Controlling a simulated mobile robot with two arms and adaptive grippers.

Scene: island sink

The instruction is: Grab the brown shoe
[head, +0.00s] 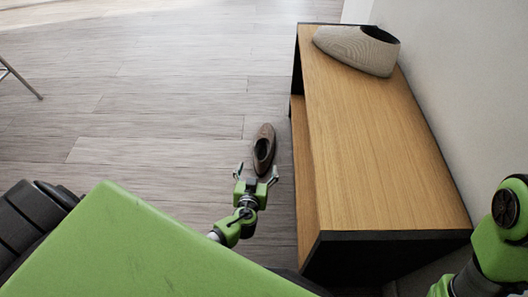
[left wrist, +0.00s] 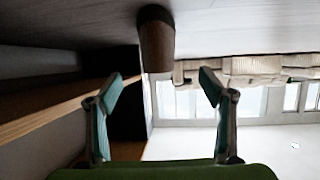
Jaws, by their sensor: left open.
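The brown shoe (head: 263,150) lies on the floor beside the wooden bench, its long side pointing away from me. My left gripper (head: 256,174) is open and empty, just on the near side of the shoe in the head view. In the left wrist view, which looks upside down, the brown shoe (left wrist: 157,45) shows at the top, beyond and between the open fingers of the left gripper (left wrist: 164,82). No contact with the shoe is visible. My right gripper is out of view; only part of my right arm shows at the right edge.
The wooden bench (head: 365,150), with black edges and an open side, stands right of the shoe against a wall. A beige shoe (head: 358,50) sits on its far end. The wood floor (head: 150,110) left of the brown shoe is clear. A thin metal leg (head: 22,82) shows far left.

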